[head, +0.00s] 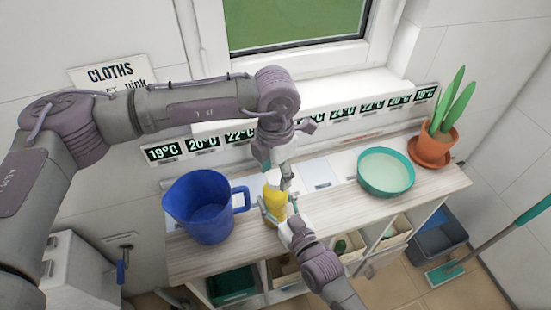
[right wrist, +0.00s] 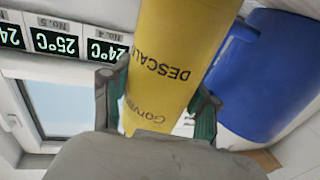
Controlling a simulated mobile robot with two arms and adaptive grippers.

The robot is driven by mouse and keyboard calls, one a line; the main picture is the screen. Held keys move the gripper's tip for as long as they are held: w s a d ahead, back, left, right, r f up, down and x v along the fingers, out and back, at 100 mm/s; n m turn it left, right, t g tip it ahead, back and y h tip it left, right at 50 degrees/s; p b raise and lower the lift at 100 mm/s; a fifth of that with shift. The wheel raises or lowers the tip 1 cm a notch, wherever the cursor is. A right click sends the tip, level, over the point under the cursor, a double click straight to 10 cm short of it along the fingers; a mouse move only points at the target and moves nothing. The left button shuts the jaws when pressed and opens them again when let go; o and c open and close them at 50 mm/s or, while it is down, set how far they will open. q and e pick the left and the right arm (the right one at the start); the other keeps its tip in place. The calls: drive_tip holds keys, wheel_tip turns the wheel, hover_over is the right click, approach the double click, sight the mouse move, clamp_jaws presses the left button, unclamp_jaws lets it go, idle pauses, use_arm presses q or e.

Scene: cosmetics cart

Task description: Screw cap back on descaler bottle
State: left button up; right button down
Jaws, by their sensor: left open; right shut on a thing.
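The yellow descaler bottle (head: 275,200) stands upright on the wooden counter, right of the blue jug. My right gripper (head: 274,212) is shut around its body. In the right wrist view, the bottle (right wrist: 165,65) with its "DESCAL" lettering fills the space between the fingers of the right gripper (right wrist: 158,110). My left gripper (head: 279,176) is open and points down right above the bottle, its fingers about the top. A pale piece shows at the bottle's top; I cannot tell whether it is the cap or the neck. The left fingers partly hide it.
A blue jug (head: 206,209) stands close left of the bottle; it also shows in the right wrist view (right wrist: 262,75). A teal basin (head: 386,172) and a potted plant (head: 435,140) stand at the right. Temperature displays line the wall behind. Counter between bottle and basin is clear.

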use_arm(q)
drive_tip(key=shift+f, duration=0.85)
drive_tip(key=shift+c, duration=0.3)
clamp_jaws()
drive_tip(key=m, duration=0.5)
drive_tip(key=shift+o, duration=0.8)
unclamp_jaws()
drive_tip(key=shift+r, duration=0.15)
drive_tip(key=shift+r, duration=2.15)
drive_tip(key=shift+c, duration=0.5)
